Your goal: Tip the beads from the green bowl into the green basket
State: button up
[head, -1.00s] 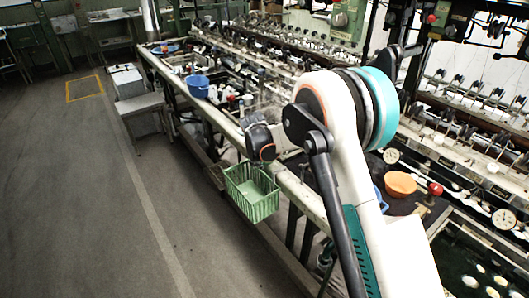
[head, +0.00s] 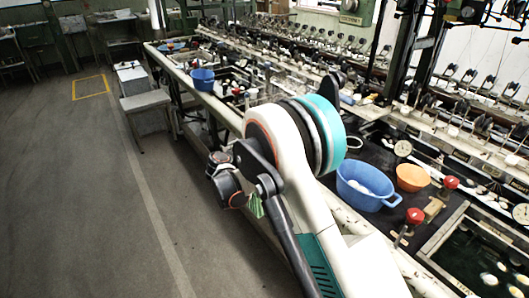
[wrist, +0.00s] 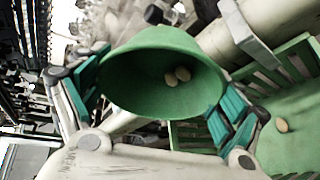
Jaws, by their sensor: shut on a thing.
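In the wrist view, the green bowl (wrist: 140,88) is between the teal fingers of my gripper (wrist: 160,90), which is shut on it. The bowl is tilted, with its open side showing. Two tan beads (wrist: 177,76) lie inside it. The green basket (wrist: 300,95) with slatted walls is at the right of the wrist view, and one bead (wrist: 281,125) shows against its inside. In the head view, my arm hides the bowl and most of the basket; only a small green piece of the basket (head: 256,206) shows.
On the machine bench are a blue pot (head: 366,184) with pale things in it, an orange bowl (head: 412,178) and red knobs (head: 415,216). A blue bucket (head: 203,79) stands farther back. The grey floor (head: 90,200) at left is clear.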

jog(key=shift+s+a+f+t+h+b, duration=0.2)
jog(key=shift+a+t+h+b, duration=0.3)
jog(key=shift+b, duration=0.4)
jog(key=shift+s+a+r+n+t+h, duration=0.3)
jog(key=shift+n+t+h, duration=0.2)
jog(key=shift+t, duration=0.35)
jog(key=shift+s+a+r+n+t+h, duration=0.2)
jog(key=shift+s+a+n+t+h, duration=0.15)
jog(key=shift+t+h, duration=0.4)
